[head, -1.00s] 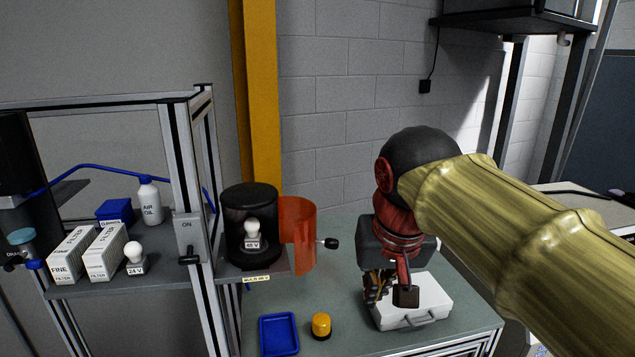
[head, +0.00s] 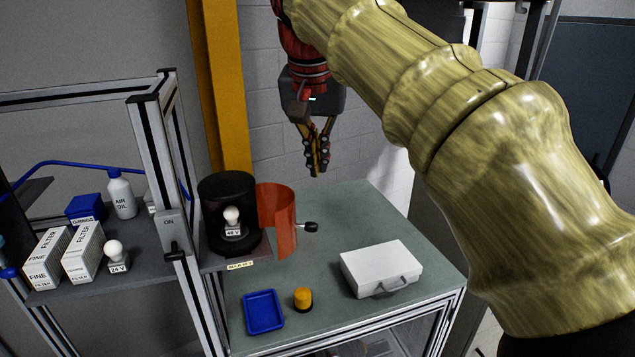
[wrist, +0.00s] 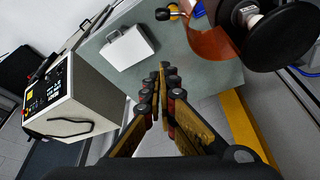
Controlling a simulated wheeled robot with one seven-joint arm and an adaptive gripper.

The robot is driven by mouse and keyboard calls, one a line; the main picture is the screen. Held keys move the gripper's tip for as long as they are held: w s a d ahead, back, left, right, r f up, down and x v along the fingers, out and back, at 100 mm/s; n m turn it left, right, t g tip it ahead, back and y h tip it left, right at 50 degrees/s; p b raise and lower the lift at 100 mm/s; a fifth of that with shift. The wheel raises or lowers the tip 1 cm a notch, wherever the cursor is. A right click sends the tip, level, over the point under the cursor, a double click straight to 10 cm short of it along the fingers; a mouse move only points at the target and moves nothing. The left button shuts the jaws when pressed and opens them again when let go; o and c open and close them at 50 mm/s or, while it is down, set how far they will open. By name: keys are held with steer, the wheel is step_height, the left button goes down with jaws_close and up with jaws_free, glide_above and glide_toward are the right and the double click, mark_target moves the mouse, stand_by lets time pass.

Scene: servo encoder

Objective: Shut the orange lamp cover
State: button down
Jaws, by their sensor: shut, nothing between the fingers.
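The orange lamp cover (head: 282,222) is a curved, see-through piece standing open at the right side of the black lamp housing (head: 226,189). A black knob (head: 311,227) sticks out from its right side. A white bulb (head: 232,215) marked 48 V sits inside the housing, exposed at the front. In the wrist view the orange cover (wrist: 212,45) is at the upper right, beside the housing (wrist: 290,38). My gripper (head: 317,172) is shut and empty, pointing down above the back of the table, above and right of the cover and apart from it.
On the green table (head: 340,222) are a white case (head: 380,268), a blue tray (head: 263,311) and a yellow-topped button (head: 302,298). A shelf at left holds filter boxes (head: 84,252) and a 24 V bulb (head: 116,254). A yellow post (head: 215,90) stands behind.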

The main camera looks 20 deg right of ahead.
mark_target(289, 217)
step_height(289, 217, down, 9)
steer(key=shift+s+a+p, duration=0.3)
steer(key=shift+p, duration=0.15)
steer(key=shift+s, duration=0.15)
steer(key=shift+a, duration=0.1)
stand_by(0.3)
